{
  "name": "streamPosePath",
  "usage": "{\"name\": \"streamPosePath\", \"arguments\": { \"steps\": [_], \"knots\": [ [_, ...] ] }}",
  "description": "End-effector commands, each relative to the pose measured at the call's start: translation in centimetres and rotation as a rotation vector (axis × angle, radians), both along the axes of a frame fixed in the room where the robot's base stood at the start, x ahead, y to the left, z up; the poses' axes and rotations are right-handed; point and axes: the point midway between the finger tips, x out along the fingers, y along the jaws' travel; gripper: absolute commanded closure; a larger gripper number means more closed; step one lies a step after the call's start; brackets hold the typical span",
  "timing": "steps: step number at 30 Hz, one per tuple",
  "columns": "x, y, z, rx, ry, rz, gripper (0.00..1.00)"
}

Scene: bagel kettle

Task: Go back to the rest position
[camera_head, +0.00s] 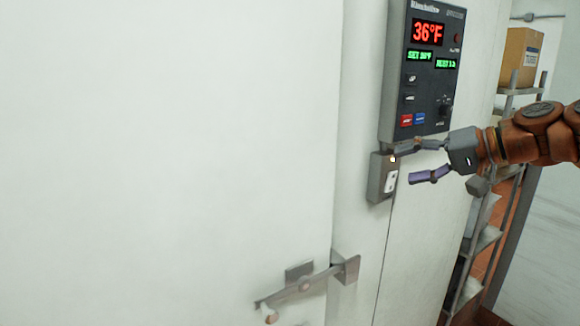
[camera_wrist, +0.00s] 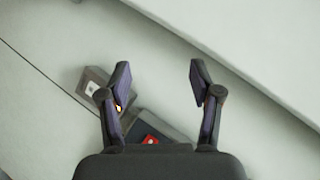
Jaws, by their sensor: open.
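My gripper (camera_head: 405,161) is open and empty, reaching in from the right in the head view. Its fingers are near a small grey switch box (camera_head: 382,178) below a dark control panel (camera_head: 425,70). I cannot tell whether a finger touches the box or the panel. In the wrist view my gripper (camera_wrist: 160,92) has its two fingers wide apart, with pale wall between them. The switch box (camera_wrist: 92,82) shows partly behind the left finger, and a dark piece with a red button (camera_wrist: 150,139) shows below.
A large white door (camera_head: 170,150) with a metal latch (camera_head: 305,282) fills the left. The panel display reads 36°F. Metal shelves (camera_head: 480,242) and a cardboard box (camera_head: 521,57) stand at the right, behind my arm.

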Motion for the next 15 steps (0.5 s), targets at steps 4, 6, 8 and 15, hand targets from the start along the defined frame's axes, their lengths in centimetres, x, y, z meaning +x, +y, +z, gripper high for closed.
{"name": "streamPosePath", "arguments": {
  "steps": [4,6,8,15],
  "knots": [
    [-3.5,6.0,-3.7,-0.108,0.103,0.088,0.36],
    [-5.3,8.2,-5.6,-0.165,0.149,0.121,0.36],
    [-7.0,9.7,-7.4,-0.215,0.190,0.145,0.36],
    [-14.7,13.1,-15.1,-0.433,0.347,0.217,0.36]
  ]
}}
